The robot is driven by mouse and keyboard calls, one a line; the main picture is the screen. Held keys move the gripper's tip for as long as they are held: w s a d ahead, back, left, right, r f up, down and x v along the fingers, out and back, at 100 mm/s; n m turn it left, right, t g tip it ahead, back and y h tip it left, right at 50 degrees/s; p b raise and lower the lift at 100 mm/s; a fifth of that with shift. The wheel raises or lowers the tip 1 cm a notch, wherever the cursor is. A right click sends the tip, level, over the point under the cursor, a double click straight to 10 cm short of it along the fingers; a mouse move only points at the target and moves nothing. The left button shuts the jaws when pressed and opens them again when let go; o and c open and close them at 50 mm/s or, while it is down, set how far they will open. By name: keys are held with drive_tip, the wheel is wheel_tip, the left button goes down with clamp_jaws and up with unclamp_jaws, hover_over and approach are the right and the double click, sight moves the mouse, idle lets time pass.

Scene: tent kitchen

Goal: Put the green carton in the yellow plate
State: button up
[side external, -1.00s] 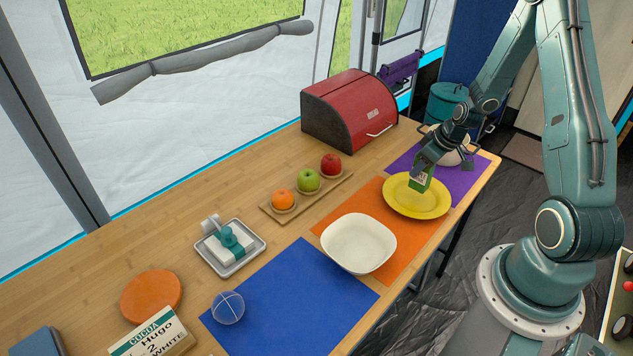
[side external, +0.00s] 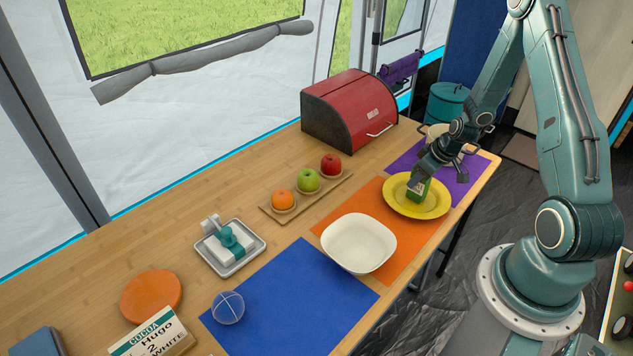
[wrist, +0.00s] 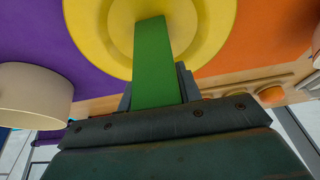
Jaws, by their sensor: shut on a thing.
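The green carton (side external: 417,191) is held in my gripper (side external: 421,178), which is shut on it. In the side external view the carton is over the middle of the yellow plate (side external: 440,206), with its lower end at or very near the plate's surface; I cannot tell if it touches. In the wrist view the green carton (wrist: 153,62) extends from my gripper (wrist: 155,95) across the yellow plate (wrist: 85,25). The plate lies over the orange mat (side external: 384,217) and the purple mat's edge.
A cream bowl (side external: 436,131) stands on the purple mat (side external: 462,187) behind my gripper. A white bowl (side external: 358,243) sits left of the plate. A red bread box (side external: 345,112) and a fruit board (side external: 318,204) stand further back. The wood between is clear.

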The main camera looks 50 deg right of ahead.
drive_tip(key=o, duration=1.1)
drive_tip(key=shift+f, duration=0.1)
drive_tip(key=v, duration=1.2)
